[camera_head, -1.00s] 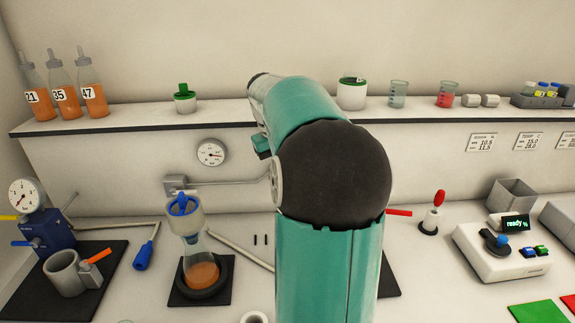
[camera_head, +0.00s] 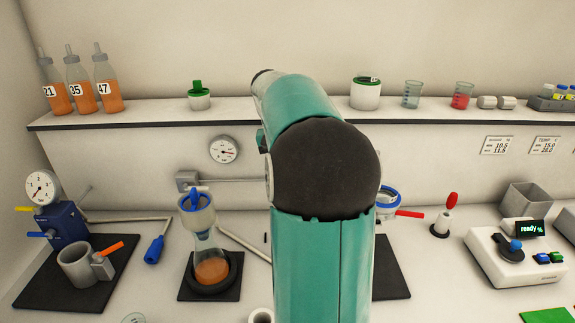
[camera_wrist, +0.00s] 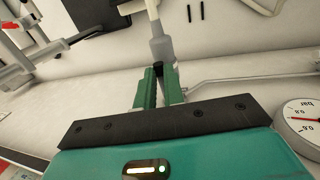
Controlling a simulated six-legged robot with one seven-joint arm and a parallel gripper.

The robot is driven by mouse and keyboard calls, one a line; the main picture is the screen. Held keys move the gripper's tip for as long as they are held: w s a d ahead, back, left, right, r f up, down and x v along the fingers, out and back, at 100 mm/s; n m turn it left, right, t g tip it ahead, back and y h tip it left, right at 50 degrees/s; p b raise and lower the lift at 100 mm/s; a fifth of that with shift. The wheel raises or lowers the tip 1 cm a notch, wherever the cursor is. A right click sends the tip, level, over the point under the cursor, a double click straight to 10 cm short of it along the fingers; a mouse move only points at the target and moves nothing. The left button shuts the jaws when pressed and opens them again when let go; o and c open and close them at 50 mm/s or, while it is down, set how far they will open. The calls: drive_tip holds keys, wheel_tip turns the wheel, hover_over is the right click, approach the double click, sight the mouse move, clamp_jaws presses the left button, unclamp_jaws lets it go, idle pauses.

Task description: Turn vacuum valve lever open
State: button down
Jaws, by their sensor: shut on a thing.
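In the wrist view my gripper (camera_wrist: 158,72) has its two green fingers close together, shut on a small dark part that looks like the valve lever (camera_wrist: 160,66). A grey cylindrical fitting (camera_wrist: 161,48) stands just beyond the fingertips, with a pale piece above it. A thin grey pipe (camera_wrist: 240,76) runs along the wall to the right from beside the fingers. How far the lever is turned cannot be told. In the head view my arm hides the gripper and the valve.
A wall gauge (camera_head: 224,149) also shows in the wrist view (camera_wrist: 303,125). A filter flask (camera_head: 212,262) stands left of my arm. A blue pump (camera_head: 66,226) with a gauge is at far left. A blue-rimmed item with a red handle (camera_head: 410,214) is partly hidden right of my arm.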

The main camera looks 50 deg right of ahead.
drive_tip(key=c, duration=1.5)
unclamp_jaws()
drive_tip(key=shift+w, duration=0.1)
wheel_tip(320, 180, up, 14)
drive_tip(key=w+a, duration=0.1)
drive_tip(key=w, duration=0.1)
drive_tip(key=shift+a+f, duration=0.2)
drive_tip(key=shift+a, duration=0.2)
